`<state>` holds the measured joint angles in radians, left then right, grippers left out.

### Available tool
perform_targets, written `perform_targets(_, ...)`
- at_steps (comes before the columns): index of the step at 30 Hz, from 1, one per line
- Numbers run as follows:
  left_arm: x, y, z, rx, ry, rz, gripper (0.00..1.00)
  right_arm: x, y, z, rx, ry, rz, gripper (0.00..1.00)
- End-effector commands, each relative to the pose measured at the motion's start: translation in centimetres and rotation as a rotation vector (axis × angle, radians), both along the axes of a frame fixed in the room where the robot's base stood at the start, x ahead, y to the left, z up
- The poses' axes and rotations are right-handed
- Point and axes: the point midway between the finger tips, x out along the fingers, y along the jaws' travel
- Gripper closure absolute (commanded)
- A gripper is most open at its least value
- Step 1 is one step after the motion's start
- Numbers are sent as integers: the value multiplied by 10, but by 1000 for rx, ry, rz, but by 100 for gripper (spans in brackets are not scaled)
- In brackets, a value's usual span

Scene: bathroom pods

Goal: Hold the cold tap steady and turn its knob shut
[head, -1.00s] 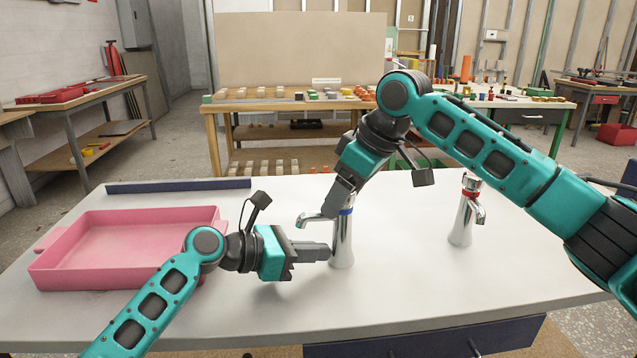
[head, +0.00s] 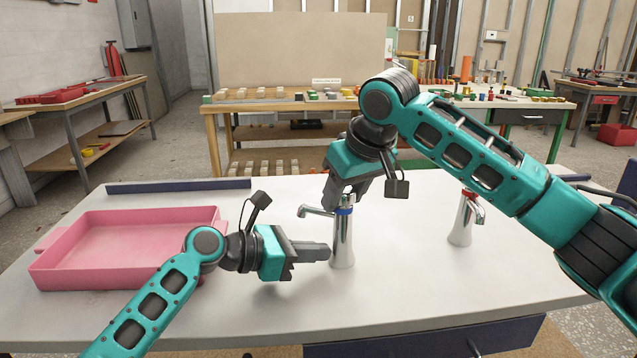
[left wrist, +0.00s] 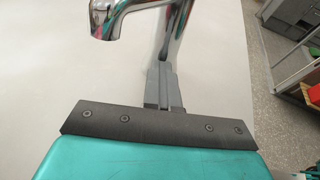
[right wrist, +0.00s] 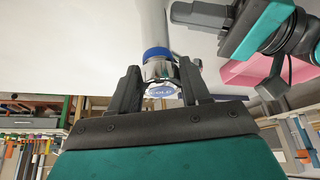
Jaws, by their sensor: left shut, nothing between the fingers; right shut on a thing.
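The cold tap is a chrome column (head: 343,243) with a blue ring (head: 345,211) near its top and a spout (head: 314,211) pointing left. My right gripper (head: 342,204) comes from above and is shut on the tap's knob (right wrist: 160,72), with one finger on each side; the knob's end carries a "COLD" label. My left gripper (head: 328,252) is shut and empty, its fingertips at the left side of the column. In the left wrist view the closed fingers (left wrist: 165,85) point at the column (left wrist: 176,30) below the spout (left wrist: 112,16); contact is unclear.
A second chrome tap with a red ring (head: 463,218) stands to the right. A pink tray (head: 130,255) lies on the left of the white counter (head: 420,300). The counter between the two taps is clear.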

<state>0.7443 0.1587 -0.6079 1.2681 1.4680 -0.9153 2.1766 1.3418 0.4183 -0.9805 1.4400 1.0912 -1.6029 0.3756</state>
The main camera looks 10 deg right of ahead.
Motion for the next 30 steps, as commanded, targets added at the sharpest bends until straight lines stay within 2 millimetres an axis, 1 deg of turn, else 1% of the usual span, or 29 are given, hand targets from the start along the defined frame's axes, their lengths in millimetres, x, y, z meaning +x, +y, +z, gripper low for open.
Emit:
perform_targets(3,0,0,0,0,0,0,100,0,0,-2,-3,1,-137,73)
perform_targets(6,0,0,0,0,0,0,100,0,0,-2,-3,3,-216,73)
perform_targets(9,0,0,0,0,0,0,100,0,-1,-2,-3,2,-250,73)
perform_targets(15,0,0,0,0,0,0,100,0,-2,-2,-3,4,-251,73)
perform_targets(16,0,0,0,0,0,0,100,0,-2,-3,-3,4,-251,51)
perform_targets(21,0,0,0,0,0,0,100,0,-1,-2,-3,4,-249,34)
perform_targets(22,0,0,0,0,0,0,100,0,-1,-2,-3,4,-248,32)
perform_targets(30,0,0,0,0,0,0,100,0,-1,0,0,2,-246,32)
